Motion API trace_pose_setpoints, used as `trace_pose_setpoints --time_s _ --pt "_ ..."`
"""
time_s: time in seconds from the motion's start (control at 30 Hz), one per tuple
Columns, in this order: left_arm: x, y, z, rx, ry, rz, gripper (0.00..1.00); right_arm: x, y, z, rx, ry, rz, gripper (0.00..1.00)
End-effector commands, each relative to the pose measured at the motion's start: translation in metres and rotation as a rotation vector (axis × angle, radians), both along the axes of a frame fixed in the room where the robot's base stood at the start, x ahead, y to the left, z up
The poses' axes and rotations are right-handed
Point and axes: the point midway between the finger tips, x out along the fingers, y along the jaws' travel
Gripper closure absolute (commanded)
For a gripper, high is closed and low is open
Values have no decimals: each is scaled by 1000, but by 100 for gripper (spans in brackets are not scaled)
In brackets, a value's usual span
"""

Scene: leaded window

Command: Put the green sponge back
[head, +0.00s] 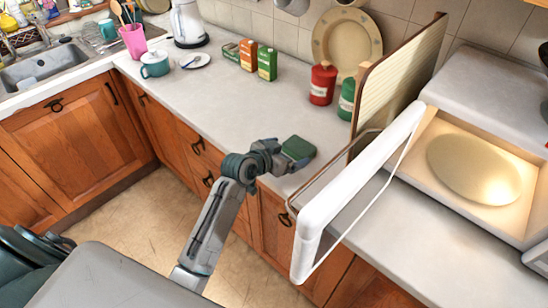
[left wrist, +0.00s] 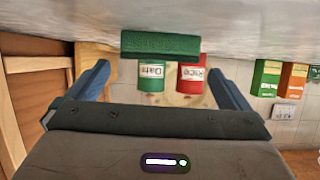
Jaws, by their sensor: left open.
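The green sponge (head: 298,148) is a dark green block near the front edge of the grey worktop. My left gripper (head: 284,158) is right beside it, on its left side, with the arm coming up from below. In the left wrist view the picture is upside down and the sponge (left wrist: 160,45) lies just ahead, between and beyond the two spread fingers (left wrist: 160,72). The gap between the fingers looks empty, with clear room on both sides of the sponge. Whether the fingers touch it cannot be told. My right gripper is not in view.
An open white microwave door (head: 310,225) juts over the worktop to the right of the sponge. A red canister (head: 322,84), a green canister (head: 347,98) and a ribbed board (head: 400,75) stand behind. The sink (head: 55,72) is at far left. The worktop left of the gripper is clear.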

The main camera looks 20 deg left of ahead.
Motion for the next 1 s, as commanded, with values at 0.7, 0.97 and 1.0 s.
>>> trace_pose_setpoints --time_s 0.7,0.97,1.0 --pt "-66 23 32 -1 0 -2 0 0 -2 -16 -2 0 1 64" --pt "-66 23 31 0 1 -2 0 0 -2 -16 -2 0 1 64" --pt "-67 23 30 1 6 0 0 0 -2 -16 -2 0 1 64"
